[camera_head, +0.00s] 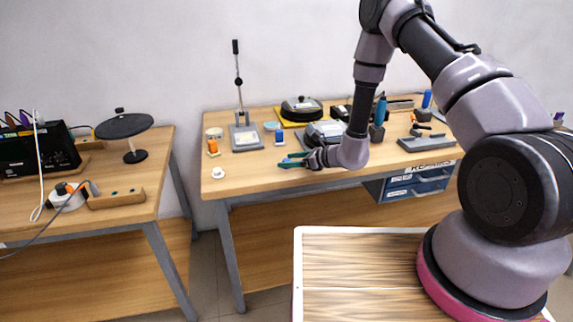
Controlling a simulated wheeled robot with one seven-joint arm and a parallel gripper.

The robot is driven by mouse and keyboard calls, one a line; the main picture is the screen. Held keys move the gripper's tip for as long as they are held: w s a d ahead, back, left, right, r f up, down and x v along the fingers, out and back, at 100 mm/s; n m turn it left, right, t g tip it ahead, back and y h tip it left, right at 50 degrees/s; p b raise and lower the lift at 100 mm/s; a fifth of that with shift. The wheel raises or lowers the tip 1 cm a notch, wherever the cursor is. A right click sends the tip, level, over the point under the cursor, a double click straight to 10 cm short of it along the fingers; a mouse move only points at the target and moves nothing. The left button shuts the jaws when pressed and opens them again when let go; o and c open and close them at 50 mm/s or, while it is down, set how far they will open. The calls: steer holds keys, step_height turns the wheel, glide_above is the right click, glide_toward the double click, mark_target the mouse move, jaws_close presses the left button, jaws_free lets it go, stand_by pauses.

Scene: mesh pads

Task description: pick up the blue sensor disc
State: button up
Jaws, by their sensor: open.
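A small light-blue round piece (271,126), which looks like the blue sensor disc, lies on the wooden workbench (250,180), just right of the lever stand's base. My gripper (286,160) reaches over the front part of the bench with its teal fingers pointing left. The fingers are apart and nothing shows between them. The blue piece is behind the fingertips and a little to their left, apart from them. Whether my gripper touches the bench cannot be told.
A small blue-and-white block (279,138) and a grey device (325,133) stand close by. A white round piece (218,172) and an orange item (212,147) lie left. The bench's front left is mostly clear.

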steer(key=shift+x, duration=0.9)
jaws_close()
steer(key=shift+r, duration=0.1)
